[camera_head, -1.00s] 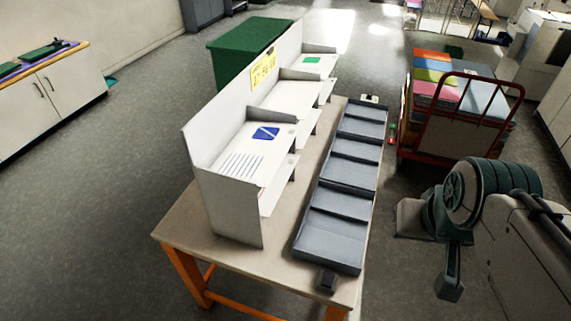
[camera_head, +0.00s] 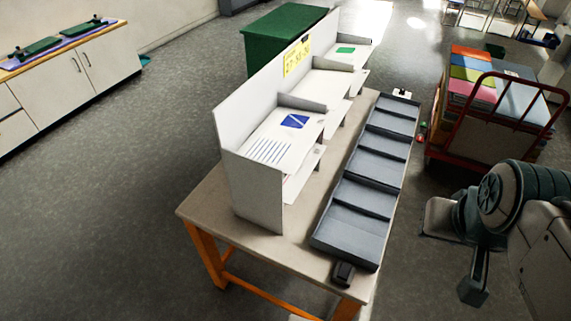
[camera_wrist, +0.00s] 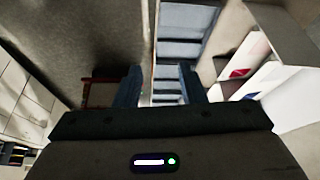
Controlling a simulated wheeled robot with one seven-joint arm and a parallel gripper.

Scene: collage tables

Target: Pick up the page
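A white page with a blue square and blue lines (camera_head: 270,150) lies on the upper shelf in the near bay of the white shelf unit (camera_head: 250,190). Another white sheet (camera_head: 299,181) shows partly on the level below; its print is hidden. A page with a green patch (camera_head: 345,52) lies in the far bay. In the wrist view, my gripper (camera_wrist: 160,70) is open, with its two fingers apart and nothing between them. White sheets with a red and a blue patch (camera_wrist: 240,73) show to its right. My gripper is apart from the pages.
The shelf unit stands on a table with orange legs (camera_head: 207,250). A grey compartment tray (camera_head: 350,235) lies along the table's right side, with a small black object (camera_head: 343,273) at its near end. A red cart (camera_head: 490,140) with coloured stacks stands at right. Floor at left is clear.

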